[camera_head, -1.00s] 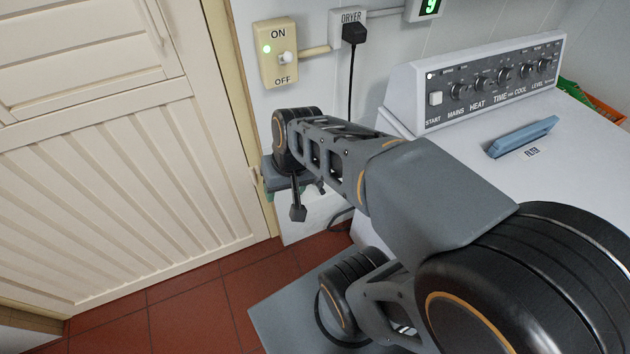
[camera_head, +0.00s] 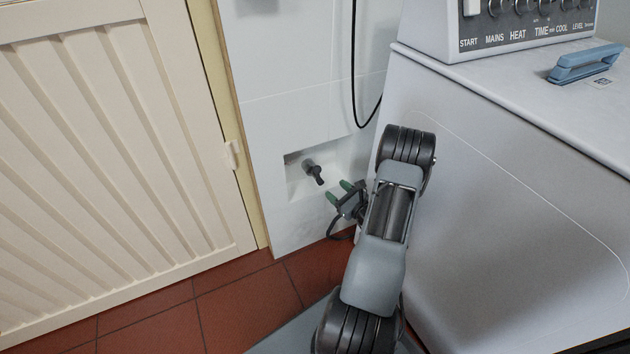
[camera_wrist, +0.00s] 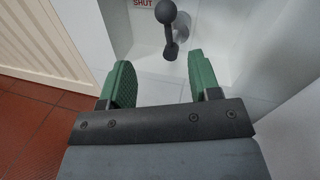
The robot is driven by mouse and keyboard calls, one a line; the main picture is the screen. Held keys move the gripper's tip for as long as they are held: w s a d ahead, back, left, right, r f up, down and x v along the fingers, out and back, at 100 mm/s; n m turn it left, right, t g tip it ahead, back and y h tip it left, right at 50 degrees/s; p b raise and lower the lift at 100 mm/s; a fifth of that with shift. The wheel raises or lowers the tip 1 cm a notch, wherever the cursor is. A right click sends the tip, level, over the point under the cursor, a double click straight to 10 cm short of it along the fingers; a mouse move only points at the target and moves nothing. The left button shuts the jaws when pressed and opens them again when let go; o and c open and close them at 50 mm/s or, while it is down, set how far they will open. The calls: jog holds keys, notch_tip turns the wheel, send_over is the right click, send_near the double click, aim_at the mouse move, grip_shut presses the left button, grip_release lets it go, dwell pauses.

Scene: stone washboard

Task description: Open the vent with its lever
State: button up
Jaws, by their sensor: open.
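The vent lever (camera_head: 314,172) is a dark handle in a square white recess (camera_head: 296,186) low in the wall. In the wrist view the lever (camera_wrist: 170,28) has a round knob at its upper end and a thicker lower end, and it stands ahead of the fingertips, a little above the gap between them. A sign reading SHUT (camera_wrist: 143,3) is partly visible behind it. My gripper (camera_head: 341,192) has green fingers, is just right of and below the lever, and is open and empty. In the wrist view my gripper (camera_wrist: 160,75) does not touch the lever.
A white dryer (camera_head: 470,190) stands close on the right, beside my arm. A cream slatted door (camera_head: 110,150) is on the left. A black cable (camera_head: 355,110) hangs above. The red tiled floor (camera_head: 240,305) lies below.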

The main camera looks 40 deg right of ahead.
aim_at(315, 171)
jog(key=shift+m+h, duration=0.3)
jog(key=w+b, duration=0.1)
jog(key=w, duration=0.3)
jog(key=w+b, duration=0.1)
jog(key=w, duration=0.4)
jog(key=w+f+b, duration=0.1)
jog(key=w, duration=0.3)
jog(key=shift+w+b, duration=0.15)
jog(key=shift+b, duration=0.25)
grip_shut()
